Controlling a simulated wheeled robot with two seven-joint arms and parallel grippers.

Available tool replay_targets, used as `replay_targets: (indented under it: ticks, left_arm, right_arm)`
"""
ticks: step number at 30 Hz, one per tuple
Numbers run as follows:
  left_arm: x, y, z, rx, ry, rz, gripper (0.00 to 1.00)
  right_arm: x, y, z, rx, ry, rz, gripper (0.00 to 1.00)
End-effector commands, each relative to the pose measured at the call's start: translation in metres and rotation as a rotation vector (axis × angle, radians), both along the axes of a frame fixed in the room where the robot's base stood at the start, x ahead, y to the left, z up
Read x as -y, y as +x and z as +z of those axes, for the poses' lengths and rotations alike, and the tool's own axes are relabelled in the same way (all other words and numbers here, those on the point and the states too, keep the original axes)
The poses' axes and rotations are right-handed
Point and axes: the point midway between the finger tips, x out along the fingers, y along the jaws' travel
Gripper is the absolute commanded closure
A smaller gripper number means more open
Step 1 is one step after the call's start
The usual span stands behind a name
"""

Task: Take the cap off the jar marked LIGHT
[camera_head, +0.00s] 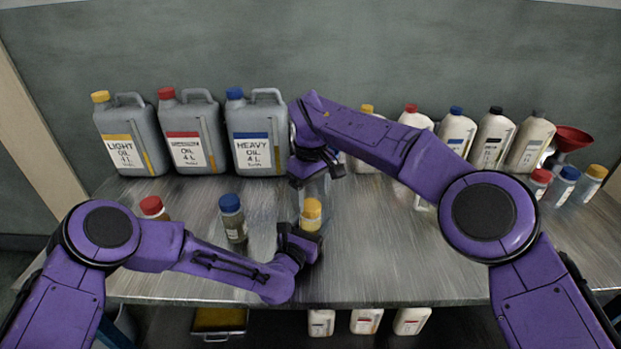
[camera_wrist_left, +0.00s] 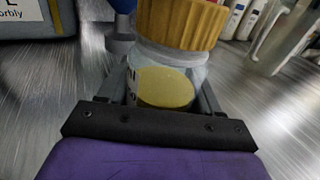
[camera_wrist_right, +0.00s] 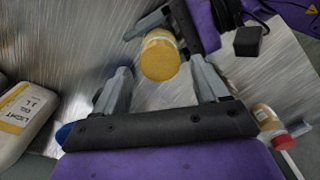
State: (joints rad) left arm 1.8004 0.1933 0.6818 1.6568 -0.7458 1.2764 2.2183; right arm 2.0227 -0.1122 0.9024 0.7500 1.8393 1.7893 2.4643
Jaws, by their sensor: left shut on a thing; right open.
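My left gripper (camera_head: 303,238) is shut around the jar's body. In the left wrist view the jar (camera_wrist_left: 165,88) sits between the fingers with its cap (camera_wrist_left: 182,22) on. My right gripper (camera_head: 316,170) is open, above and behind the jar. In the right wrist view the cap (camera_wrist_right: 160,57) appears beyond and between the spread fingertips (camera_wrist_right: 160,78), not touching them.
Jars with a blue cap (camera_head: 230,203) and a red cap (camera_head: 151,206) stand to the left. Large oil jugs (camera_head: 192,145) line the back. Several bottles, small jars and a red funnel (camera_head: 572,138) stand right. The right-front table (camera_head: 400,265) is clear.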

Motion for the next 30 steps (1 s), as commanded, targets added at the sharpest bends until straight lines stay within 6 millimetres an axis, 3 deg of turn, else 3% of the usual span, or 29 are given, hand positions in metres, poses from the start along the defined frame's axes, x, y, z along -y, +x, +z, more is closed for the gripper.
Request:
replay_targets:
  ticks: [6,14,19,20,26,30]
  left_arm:
    - [0.000,0.000,-0.001,-0.002,0.001,0.000,1.00]
    - [0.000,0.000,-0.001,-0.002,0.001,-0.001,1.00]
    - [0.000,0.000,-0.001,-0.002,0.001,-0.001,1.00]
    - [0.000,0.000,-0.001,-0.002,0.001,-0.001,1.00]
    - [0.000,0.000,-0.001,-0.002,0.001,-0.001,1.00]
    - [0.000,0.000,-0.001,-0.002,0.001,-0.001,1.00]
  right_arm:
    - [0.001,0.001,-0.025,0.001,-0.001,0.001,0.27]
    - [0.001,0.000,-0.028,0.001,0.000,0.000,0.27]
    - [0.000,0.000,-0.027,0.001,0.000,0.001,0.79]
    - [0.000,0.000,-0.027,0.001,0.000,0.001,0.84]
    - [0.000,0.001,-0.027,0.001,0.000,0.021,0.85]
    - [0.000,0.001,-0.027,0.002,0.002,0.247,0.85]
